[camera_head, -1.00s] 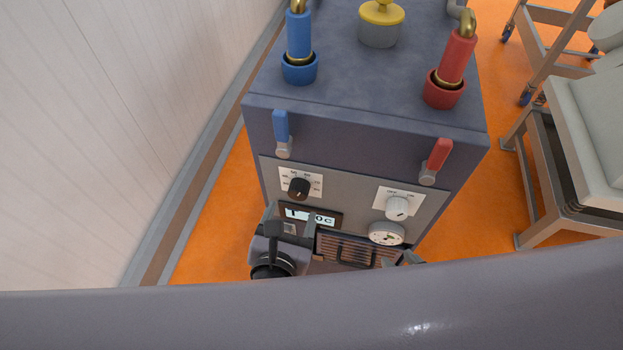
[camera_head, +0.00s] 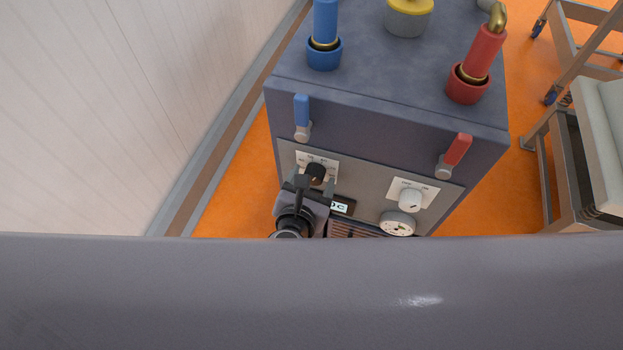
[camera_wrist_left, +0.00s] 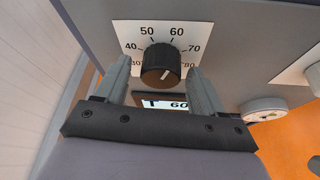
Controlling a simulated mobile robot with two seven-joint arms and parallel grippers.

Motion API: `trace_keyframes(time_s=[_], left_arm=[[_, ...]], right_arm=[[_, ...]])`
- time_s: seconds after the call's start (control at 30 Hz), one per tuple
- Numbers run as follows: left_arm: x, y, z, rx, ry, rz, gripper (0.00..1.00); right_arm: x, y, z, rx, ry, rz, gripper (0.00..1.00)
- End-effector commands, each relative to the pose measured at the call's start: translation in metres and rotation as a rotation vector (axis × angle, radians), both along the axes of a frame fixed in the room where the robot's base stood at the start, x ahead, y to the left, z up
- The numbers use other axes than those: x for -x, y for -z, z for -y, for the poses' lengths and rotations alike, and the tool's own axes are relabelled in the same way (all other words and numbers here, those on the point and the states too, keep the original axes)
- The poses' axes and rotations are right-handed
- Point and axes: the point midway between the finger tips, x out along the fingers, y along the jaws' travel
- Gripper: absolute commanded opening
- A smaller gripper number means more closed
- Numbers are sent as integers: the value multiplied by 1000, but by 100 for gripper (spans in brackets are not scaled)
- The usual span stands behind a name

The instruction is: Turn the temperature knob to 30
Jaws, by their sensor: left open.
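The black temperature knob (camera_wrist_left: 161,65) sits on a white scale plate (camera_wrist_left: 150,33) marked from 30 at the left to 80 at the right. A small light mark shows on its face. My left gripper (camera_wrist_left: 160,78) is open, with one finger on each side of the knob; I cannot tell whether they touch it. The display (camera_wrist_left: 165,103) below is partly hidden and reads "T 60". In the head view, my left gripper (camera_head: 316,184) is at the knob (camera_head: 316,172), partly covering it. My right gripper is not in view.
The blue-grey machine (camera_head: 400,120) carries a blue lever (camera_head: 302,112) and a red lever (camera_head: 457,150) above the panel. A white knob (camera_head: 410,199) and a round gauge (camera_head: 398,223) are at the right. A metal cart (camera_head: 565,170) stands further right.

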Motion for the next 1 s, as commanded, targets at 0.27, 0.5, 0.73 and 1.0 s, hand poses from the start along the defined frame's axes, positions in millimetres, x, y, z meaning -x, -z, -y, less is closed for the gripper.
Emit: trace_keyframes(time_s=[0.27,0.5,0.73,1.0], left_arm=[[0,0,0,1,0,0,40],[0,0,0,3,0,-1,13],[0,0,-1,49,-1,-17,13],[0,1,-2,217,-3,-72,13]], right_arm=[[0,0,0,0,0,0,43],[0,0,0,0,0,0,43],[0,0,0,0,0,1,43],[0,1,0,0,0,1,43]])
